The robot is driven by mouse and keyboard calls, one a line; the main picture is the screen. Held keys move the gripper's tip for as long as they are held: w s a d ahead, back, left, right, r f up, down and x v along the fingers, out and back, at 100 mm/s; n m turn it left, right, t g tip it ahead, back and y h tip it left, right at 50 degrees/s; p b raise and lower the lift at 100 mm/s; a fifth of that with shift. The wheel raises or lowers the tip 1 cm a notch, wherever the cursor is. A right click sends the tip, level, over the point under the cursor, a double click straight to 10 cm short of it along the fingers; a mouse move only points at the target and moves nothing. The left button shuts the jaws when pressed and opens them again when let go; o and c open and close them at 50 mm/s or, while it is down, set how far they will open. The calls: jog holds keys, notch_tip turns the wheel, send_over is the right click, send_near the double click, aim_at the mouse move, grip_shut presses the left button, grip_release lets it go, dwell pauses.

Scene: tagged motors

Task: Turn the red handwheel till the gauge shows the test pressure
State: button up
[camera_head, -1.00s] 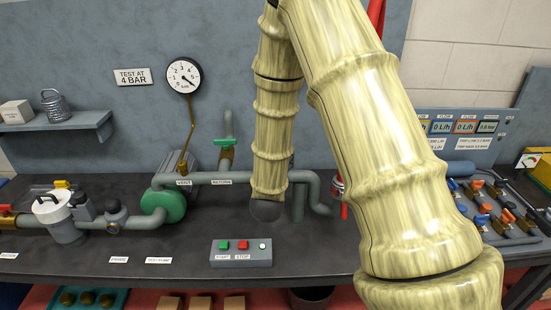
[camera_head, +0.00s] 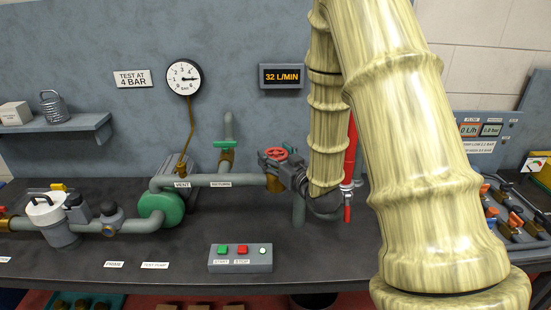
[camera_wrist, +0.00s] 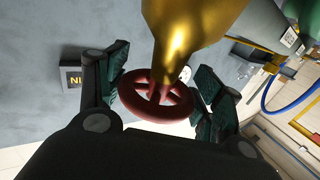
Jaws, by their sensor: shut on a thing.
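The red handwheel (camera_head: 276,153) sits on a brass valve (camera_head: 274,183) at the right end of the return pipe. In the wrist view the handwheel (camera_wrist: 150,108) lies between the two dark fingers, below the brass body. My gripper (camera_head: 285,162) is shut on the handwheel and reaches it from the right; my arm hides part of the pipework behind. The round gauge (camera_head: 183,78) hangs on the wall, its black needle pointing nearly straight right; the exact number is too small to read surely. The sign (camera_head: 132,78) reads "TEST AT 4 BAR".
A display (camera_head: 282,76) shows 32 L/MIN. A green-handled valve (camera_head: 225,145) stands left of the handwheel. The start and stop box (camera_head: 240,259) is on the bench in front.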

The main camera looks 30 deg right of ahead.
jog(key=shift+n+y, duration=0.3)
jog(key=shift+y, duration=0.2)
jog(key=o, duration=1)
jog(key=shift+o, duration=0.2)
jog(key=s, duration=0.7)
jog(key=shift+s, duration=0.25)
jog(key=shift+d, duration=0.1)
